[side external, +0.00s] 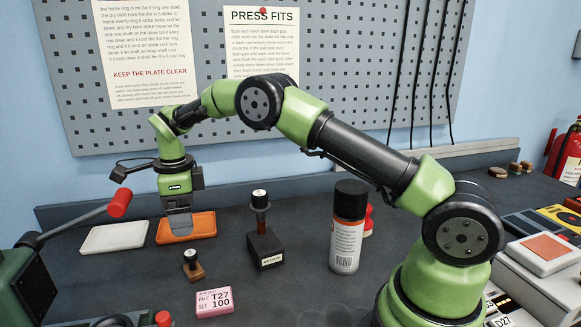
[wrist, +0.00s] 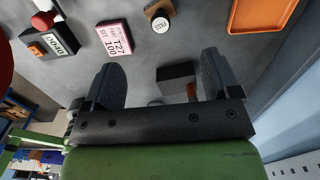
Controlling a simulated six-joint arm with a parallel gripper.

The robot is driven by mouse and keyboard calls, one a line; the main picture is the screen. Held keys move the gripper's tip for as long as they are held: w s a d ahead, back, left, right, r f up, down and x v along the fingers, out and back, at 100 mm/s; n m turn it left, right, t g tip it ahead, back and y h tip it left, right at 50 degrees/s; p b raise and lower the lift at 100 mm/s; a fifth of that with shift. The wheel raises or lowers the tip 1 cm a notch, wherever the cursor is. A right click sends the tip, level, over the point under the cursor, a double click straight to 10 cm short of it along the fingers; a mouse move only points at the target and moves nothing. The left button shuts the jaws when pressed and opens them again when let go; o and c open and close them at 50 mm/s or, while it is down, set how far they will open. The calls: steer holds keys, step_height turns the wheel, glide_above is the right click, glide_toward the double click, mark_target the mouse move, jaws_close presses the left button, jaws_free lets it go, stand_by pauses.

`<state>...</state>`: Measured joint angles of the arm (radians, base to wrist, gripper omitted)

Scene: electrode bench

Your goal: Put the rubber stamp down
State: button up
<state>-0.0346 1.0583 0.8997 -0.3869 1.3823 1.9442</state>
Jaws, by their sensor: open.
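The rubber stamp (side external: 193,267) has a small wooden body and a dark knob with a pale top. It stands upright on the dark bench, in front of the orange tray. In the wrist view its knob top reads PASS (wrist: 161,23), beyond my fingertips. My gripper (side external: 178,222) points down and overlaps the orange tray in the side view; its height is hard to judge. In the wrist view my gripper (wrist: 165,75) has its two fingers wide apart, with nothing held. The stamp is apart from the fingers.
The orange tray (side external: 205,225) and a white tray (side external: 114,237) lie at the back left. A black block marked MEDIUM with an upright handle (side external: 265,247) stands right of the stamp. A pink T27 100 block (side external: 214,302) lies in front. A spray can (side external: 347,235) stands further right.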

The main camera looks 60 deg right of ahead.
steer(key=s+r+n+t+y, duration=0.1)
steer(key=s+r+n+t, duration=0.1)
steer(key=s+r+n, duration=0.55)
steer(key=s+r+n+t, duration=0.2)
steer(key=s+r+n, duration=0.25)
steer(key=r, duration=0.65)
steer(key=s+a+n+t+y, duration=0.1)
steer(key=s+n+t, duration=0.2)
steer(key=s+n, duration=0.7)
steer(key=s+f, duration=0.1)
steer(key=s, duration=0.6)
steer(key=shift+s, duration=0.1)
